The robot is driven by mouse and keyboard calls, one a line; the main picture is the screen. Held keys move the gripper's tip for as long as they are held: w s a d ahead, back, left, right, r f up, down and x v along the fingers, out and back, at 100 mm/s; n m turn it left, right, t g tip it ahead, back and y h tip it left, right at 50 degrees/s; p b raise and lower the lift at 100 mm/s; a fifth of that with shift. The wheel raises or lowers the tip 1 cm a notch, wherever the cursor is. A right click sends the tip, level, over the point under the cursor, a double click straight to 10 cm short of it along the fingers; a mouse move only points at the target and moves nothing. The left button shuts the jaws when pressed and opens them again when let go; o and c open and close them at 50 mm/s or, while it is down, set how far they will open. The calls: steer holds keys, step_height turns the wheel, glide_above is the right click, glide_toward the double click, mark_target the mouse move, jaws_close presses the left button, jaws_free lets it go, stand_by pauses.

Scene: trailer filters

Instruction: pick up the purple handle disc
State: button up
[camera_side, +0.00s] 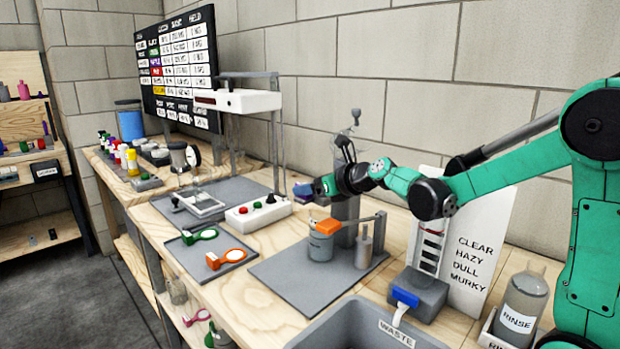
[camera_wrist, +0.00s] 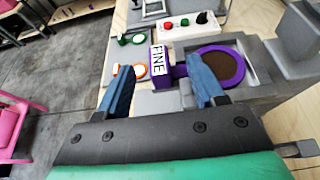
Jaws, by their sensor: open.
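The purple handle disc (camera_wrist: 240,70) shows in the wrist view as a purple ring around a dark brown face. Its short handle points left and bears a white label reading FINE. My gripper (camera_wrist: 160,68) is open, with one blue finger on each side in this view. The handle and label appear between the fingertips, nearer the right one; contact cannot be told. In the side view my gripper (camera_side: 303,190) is above the bench, beside the grey post. I cannot make out the purple disc clearly there.
An orange-handled disc (camera_side: 228,258) and a green-handled disc (camera_side: 198,236) lie on a grey mat to the left. A grey pot (camera_side: 320,246) with an orange piece above it stands below my gripper. A button box (camera_side: 258,213) and waste basin (camera_side: 330,322) are nearby.

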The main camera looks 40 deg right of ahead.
steer(key=shift+w+f, duration=0.25)
steer(key=shift+w, duration=0.2)
jaws_close()
steer(key=shift+r, duration=0.2)
